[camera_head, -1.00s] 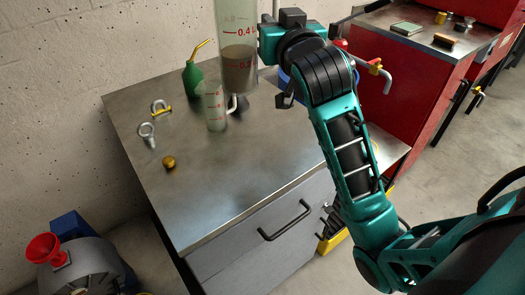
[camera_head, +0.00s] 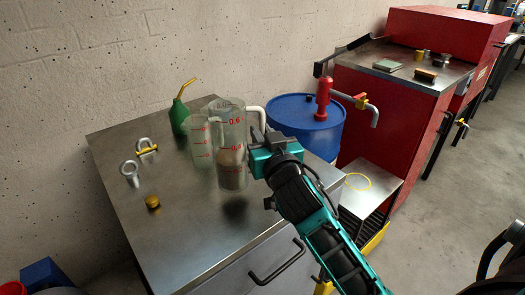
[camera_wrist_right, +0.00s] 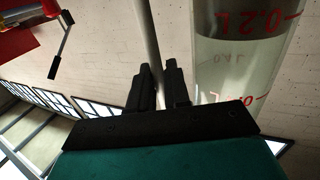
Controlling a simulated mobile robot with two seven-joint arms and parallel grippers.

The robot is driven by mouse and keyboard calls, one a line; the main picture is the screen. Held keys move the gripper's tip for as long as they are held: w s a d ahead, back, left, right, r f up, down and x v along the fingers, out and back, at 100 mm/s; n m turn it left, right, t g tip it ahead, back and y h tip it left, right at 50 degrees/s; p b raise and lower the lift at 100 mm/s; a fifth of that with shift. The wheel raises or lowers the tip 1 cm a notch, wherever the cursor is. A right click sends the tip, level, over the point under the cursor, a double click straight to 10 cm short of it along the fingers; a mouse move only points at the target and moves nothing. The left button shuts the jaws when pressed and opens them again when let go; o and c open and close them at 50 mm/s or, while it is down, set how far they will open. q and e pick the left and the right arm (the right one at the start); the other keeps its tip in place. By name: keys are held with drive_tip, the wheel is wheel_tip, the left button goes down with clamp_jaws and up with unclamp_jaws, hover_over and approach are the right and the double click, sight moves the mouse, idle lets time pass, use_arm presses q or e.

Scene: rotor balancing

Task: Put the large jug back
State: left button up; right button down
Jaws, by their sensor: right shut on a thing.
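The large jug (camera_head: 231,172) is clear with red marks and some brownish contents low inside. It is upright, just above the metal worktop (camera_head: 170,240), with a dark shadow below it. My right gripper (camera_head: 264,143) is at its right side, shut on the pale handle. In the right wrist view the handle (camera_wrist_right: 148,45) runs between the fingers (camera_wrist_right: 158,88), with the jug wall (camera_wrist_right: 245,65) beside it. A smaller clear jug (camera_head: 200,142) stands directly left of the large jug and partly overlaps it in view. My left gripper is not in view.
A green oil can (camera_head: 179,118) stands behind the jugs. A blue drum (camera_head: 305,120) with a red pump stands right of the worktop. The front of the worktop is clear.

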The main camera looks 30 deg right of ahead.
drive_tip(key=shift+f+b, duration=0.3)
drive_tip(key=shift+f, duration=1.25)
drive_tip(key=shift+f, duration=0.2)
drive_tip(key=c, duration=1.1)
unclamp_jaws()
drive_tip(key=b+v, duration=0.1)
drive_tip(key=v, duration=1.1)
